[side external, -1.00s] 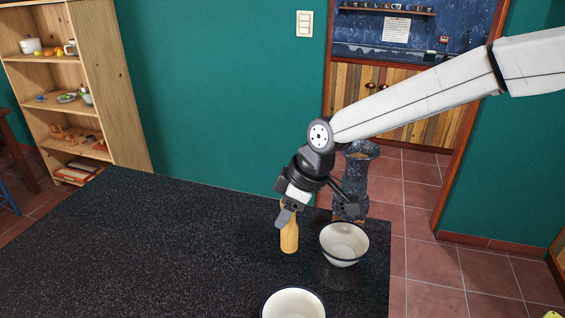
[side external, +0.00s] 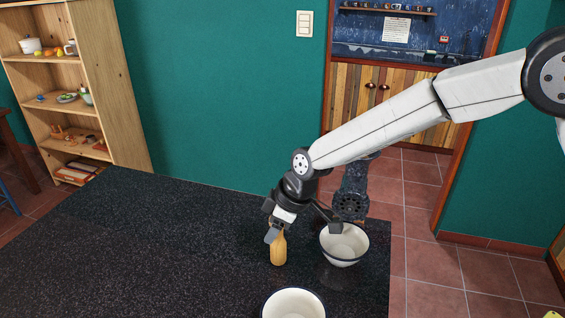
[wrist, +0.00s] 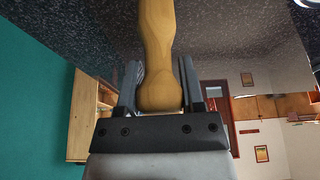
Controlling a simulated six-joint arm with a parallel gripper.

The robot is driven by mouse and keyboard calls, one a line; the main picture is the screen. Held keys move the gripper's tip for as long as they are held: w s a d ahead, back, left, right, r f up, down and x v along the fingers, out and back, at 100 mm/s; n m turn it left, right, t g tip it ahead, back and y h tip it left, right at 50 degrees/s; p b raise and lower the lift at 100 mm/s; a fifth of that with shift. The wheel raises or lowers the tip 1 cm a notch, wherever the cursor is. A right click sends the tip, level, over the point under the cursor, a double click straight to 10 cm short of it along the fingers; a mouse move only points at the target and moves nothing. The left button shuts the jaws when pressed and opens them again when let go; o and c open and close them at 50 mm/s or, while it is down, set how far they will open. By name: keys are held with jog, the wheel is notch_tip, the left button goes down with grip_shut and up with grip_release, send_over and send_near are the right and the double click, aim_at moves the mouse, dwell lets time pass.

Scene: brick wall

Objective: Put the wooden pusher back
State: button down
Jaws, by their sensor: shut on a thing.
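The wooden pusher (side external: 278,250) is a light tan, bottle-shaped piece, upright below my gripper (side external: 274,232) in the side view. My gripper is shut on its upper end. In the wrist view the pusher (wrist: 158,45) runs up from between the two fingers (wrist: 159,85), with its rounded end near the palm. I cannot tell whether its lower end touches the black table. A white bowl with a dark rim (side external: 344,243) stands just right of the pusher.
A second white bowl (side external: 293,303) stands at the front edge of the picture. The black speckled table (side external: 140,250) is clear to the left. A wooden shelf (side external: 110,90) with small items stands at the far left against the green wall.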

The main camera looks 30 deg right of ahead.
jog(key=shift+f, duration=0.25)
jog(key=shift+c, duration=1)
grip_release()
jog(key=v, duration=1.2)
jog(key=shift+d, duration=0.15)
jog(key=s+d+f+h, duration=0.1)
jog(key=s+d+f, duration=0.1)
jog(key=d, duration=0.5)
jog(key=s+d+f+h, duration=0.1)
jog(key=s+d+h, duration=0.1)
jog(key=d, duration=0.6)
jog(key=s+d+f+m, duration=0.6)
jog(key=s+f+m, duration=0.2)
jog(key=s, duration=0.4)
jog(key=shift+d+m, duration=0.15)
jog(key=shift+m, duration=0.75)
